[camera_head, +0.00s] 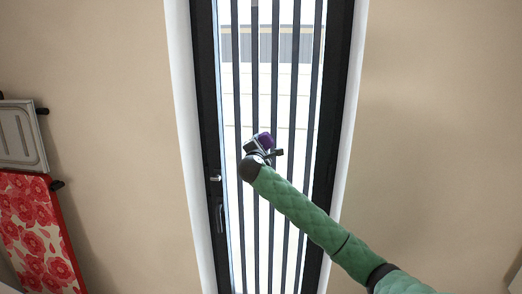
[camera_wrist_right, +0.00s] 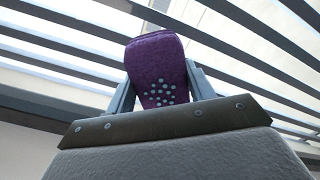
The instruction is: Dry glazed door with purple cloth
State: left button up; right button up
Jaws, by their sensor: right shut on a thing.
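The glazed door (camera_head: 208,110) has a dark frame and several vertical dark bars across its bright glass. My right gripper (camera_head: 267,143) is in front of the door's glass, around the middle of its height. It is shut on the purple cloth (camera_head: 265,139). In the right wrist view the purple cloth (camera_wrist_right: 158,68) stands up between the two grey fingers, with pale dots on its lower part. The bars run behind it. I cannot tell whether the cloth touches the door. My left gripper is not in view.
A door handle (camera_head: 215,178) and a lock plate (camera_head: 220,218) are on the door's left side. A grey metal tray (camera_head: 18,135) and a red floral panel (camera_head: 38,235) are by the left wall. The right wall (camera_head: 440,110) is bare.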

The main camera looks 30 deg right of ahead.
aim_at(287, 139)
jog(key=shift+r, duration=0.7)
jog(key=shift+s+d, duration=2.15)
jog(key=shift+d, duration=0.3)
jog(key=shift+s+d, duration=0.1)
jog(key=shift+s+d, duration=0.9)
jog(key=shift+d, duration=0.2)
jog(key=v, duration=0.6)
jog(key=shift+a, duration=0.15)
